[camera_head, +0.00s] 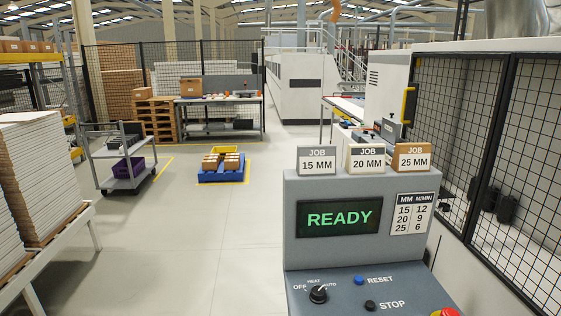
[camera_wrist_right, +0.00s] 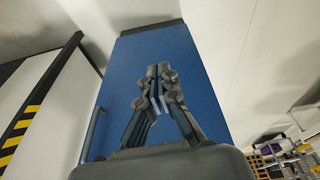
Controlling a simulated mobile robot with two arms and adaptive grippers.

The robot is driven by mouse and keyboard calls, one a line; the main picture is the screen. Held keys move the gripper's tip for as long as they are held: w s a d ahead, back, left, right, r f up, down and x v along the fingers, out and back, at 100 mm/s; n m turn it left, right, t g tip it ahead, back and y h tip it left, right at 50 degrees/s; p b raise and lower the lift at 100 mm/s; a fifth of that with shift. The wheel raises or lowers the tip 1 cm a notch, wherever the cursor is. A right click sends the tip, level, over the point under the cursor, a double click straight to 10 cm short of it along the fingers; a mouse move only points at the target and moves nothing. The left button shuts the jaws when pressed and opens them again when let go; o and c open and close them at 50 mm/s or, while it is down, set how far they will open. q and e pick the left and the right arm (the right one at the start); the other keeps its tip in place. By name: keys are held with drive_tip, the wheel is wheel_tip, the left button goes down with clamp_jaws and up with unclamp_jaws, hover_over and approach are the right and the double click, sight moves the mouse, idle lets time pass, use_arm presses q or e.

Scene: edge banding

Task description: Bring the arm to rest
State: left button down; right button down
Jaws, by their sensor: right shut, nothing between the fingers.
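My right gripper (camera_wrist_right: 162,90) shows in the right wrist view. Its two dark fingers are together, and nothing is between them. Behind the fingers is a plain blue panel (camera_wrist_right: 205,95); the gap between it and the fingertips is hard to judge. In the head view neither gripper shows. The head view has the grey control console (camera_head: 290,235) close in front, with its screen (camera_head: 339,218) reading READY in green. My left gripper is in neither view.
Three job cards (camera_head: 366,158) stand on the console top. Black mesh fencing (camera_head: 530,150) runs along the right. Stacked white boards (camera_head: 45,170) stand at the left, with a grey cart (camera_head: 122,160) beyond. The floor (camera_head: 190,235) between is clear. A yellow-black striped edge (camera_wrist_right: 18,130) shows in the wrist view.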

drive_tip(key=s+d+f+g+b, duration=0.1)
drive_tip(key=s+f, duration=0.2)
drive_tip(key=f, duration=0.6)
drive_tip(key=s+f+b, duration=0.1)
drive_tip(key=s+f, duration=0.3)
drive_tip(key=f, duration=0.4)
drive_tip(key=s+d+f+b, duration=0.1)
drive_tip(key=s+d+f, duration=0.1)
drive_tip(key=s+f, duration=0.9)
drive_tip(key=shift+s+d+f+g, duration=0.25)
drive_tip(key=shift+s+g, duration=0.15)
drive_tip(key=shift+s, duration=0.3)
